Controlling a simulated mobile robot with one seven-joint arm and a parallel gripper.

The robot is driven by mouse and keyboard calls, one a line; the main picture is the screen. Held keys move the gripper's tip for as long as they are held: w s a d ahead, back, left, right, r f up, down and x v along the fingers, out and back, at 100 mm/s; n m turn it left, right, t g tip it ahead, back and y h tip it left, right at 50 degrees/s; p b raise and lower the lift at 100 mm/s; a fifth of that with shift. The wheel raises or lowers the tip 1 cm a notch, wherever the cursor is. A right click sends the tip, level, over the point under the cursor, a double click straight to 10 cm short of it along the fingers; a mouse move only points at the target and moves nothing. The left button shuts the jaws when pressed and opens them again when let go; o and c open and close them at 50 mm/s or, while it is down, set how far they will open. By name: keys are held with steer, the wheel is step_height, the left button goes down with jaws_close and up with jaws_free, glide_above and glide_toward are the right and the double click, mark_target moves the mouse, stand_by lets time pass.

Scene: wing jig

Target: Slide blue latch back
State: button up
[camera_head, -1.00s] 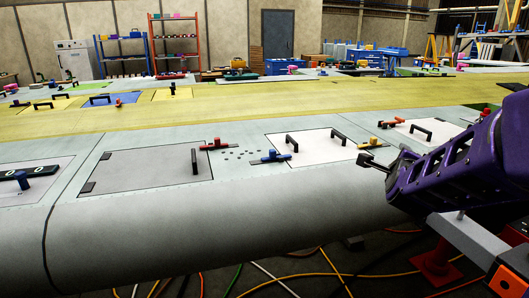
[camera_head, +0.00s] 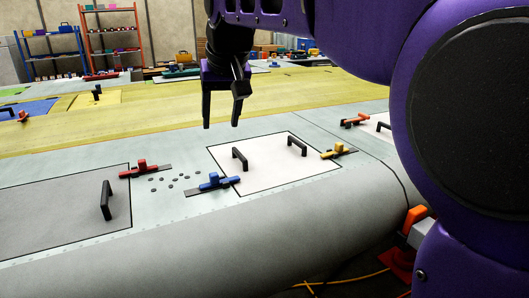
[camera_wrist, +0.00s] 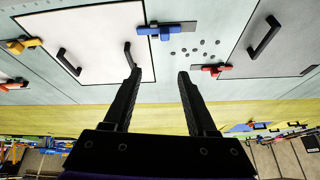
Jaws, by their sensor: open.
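The blue latch (camera_head: 216,182) sits on the grey wing surface at the left edge of the white panel (camera_head: 262,181), with its dark rail showing to its left. It also shows in the wrist view (camera_wrist: 167,30), near the top centre. My gripper (camera_head: 221,126) is open and empty, pointing down. It hangs above the wing, beyond the blue latch in the head view and apart from it. In the wrist view the two fingers (camera_wrist: 158,74) are spread, with the latch past their tips.
The white panel carries two black handles (camera_head: 239,158). A yellow latch (camera_head: 338,150) is at its right edge. A red latch (camera_head: 141,169) sits beside a grey panel (camera_head: 60,210) with a tall black handle (camera_head: 106,200). Small dark holes (camera_head: 172,180) lie between the red and blue latches.

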steer(key=n, duration=0.2)
steer(key=b, duration=0.3)
glide_toward(213, 173)
steer(key=shift+g, duration=0.4)
steer(key=x, duration=0.8)
steer(key=shift+w+f, duration=0.1)
steer(key=shift+w, duration=0.25)
jaws_close()
stand_by(0.3)
